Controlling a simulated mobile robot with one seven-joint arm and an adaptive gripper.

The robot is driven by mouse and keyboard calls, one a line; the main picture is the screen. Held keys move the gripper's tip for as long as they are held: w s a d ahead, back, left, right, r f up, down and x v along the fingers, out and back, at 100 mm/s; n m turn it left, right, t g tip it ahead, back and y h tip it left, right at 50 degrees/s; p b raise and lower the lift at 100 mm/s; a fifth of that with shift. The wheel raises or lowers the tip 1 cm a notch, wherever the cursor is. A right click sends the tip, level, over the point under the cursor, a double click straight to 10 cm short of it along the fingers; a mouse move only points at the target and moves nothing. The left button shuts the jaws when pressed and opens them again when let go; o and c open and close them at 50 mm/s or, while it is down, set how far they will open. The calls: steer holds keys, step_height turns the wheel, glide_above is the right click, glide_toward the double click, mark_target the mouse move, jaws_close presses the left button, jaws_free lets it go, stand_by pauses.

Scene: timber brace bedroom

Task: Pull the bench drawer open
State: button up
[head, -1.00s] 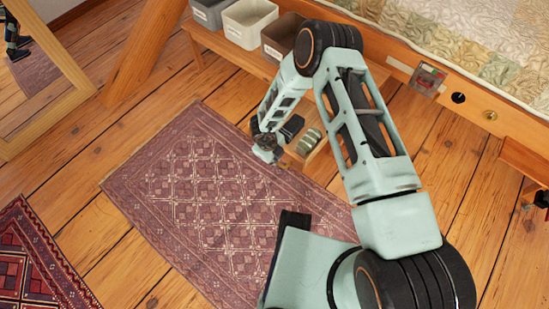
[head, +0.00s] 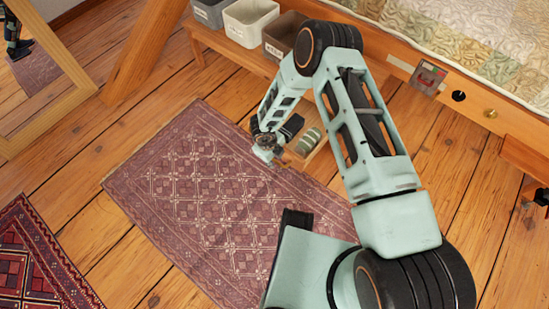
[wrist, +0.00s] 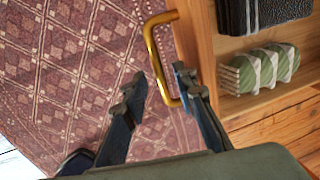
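The bench drawer (head: 303,160) stands out from under the bench (head: 232,49) in the head view, its inside showing. In the wrist view the wooden drawer front (wrist: 203,65) is at the right, with a brass bar handle (wrist: 156,60) on it. A dark folded cloth (wrist: 265,12) and green striped rolled items (wrist: 262,69) lie in the drawer. My gripper (wrist: 158,80) is open. One fingertip is left of the handle bar and the other is right of it, near the drawer front. I cannot tell whether either finger touches the bar.
A patterned rug (head: 215,200) lies below my gripper. A grey bin (head: 208,13), a white bin (head: 250,20) and a brown bin (head: 283,36) stand on the bench. A wooden post (head: 145,50) and a framed mirror (head: 40,75) are at the left. The bed (head: 460,35) is at the upper right.

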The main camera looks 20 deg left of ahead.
step_height(320, 180, up, 12)
steer(key=s, duration=0.2)
steer(key=shift+a, duration=0.45)
steer(key=shift+f, duration=0.1)
stand_by(0.3)
